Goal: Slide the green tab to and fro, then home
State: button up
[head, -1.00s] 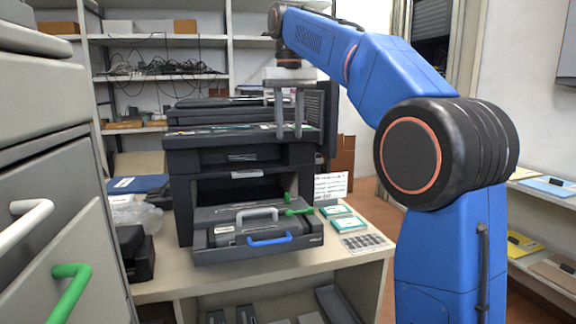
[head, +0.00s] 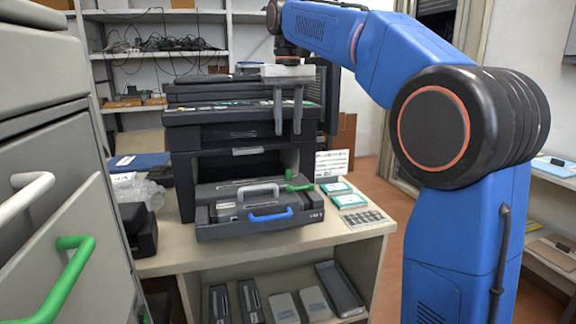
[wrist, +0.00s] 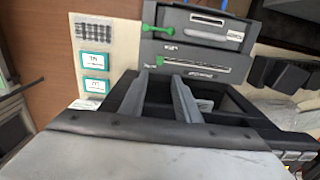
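A small green tab (wrist: 160,61) sits at the left end of a slotted strip on the cartridge unit in the wrist view. A larger green T-shaped pull (wrist: 150,28) sticks out from the unit's left side beyond it. In the head view the green pull (head: 300,187) shows at the right of the dark cartridge unit (head: 225,230), which juts from the printer (head: 180,190). My gripper (head: 287,132) points down in front of the printer's upper part, above the green parts. Its two grey fingers (wrist: 170,80) are apart with nothing between them.
The unit has a white handle (head: 258,190) and a blue handle (head: 270,216). Teal-edged cards (head: 341,194) and a grey patterned sheet (head: 366,218) lie right of it. Drawers with white and green handles (head: 75,270) stand close at left. Bare table (head: 290,250) shows in front.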

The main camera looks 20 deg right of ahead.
aim_at(288, 175)
notch_tip(288, 175, down, 12)
jog(key=shift+r, duration=0.1)
dwell(0.4)
grip_shut()
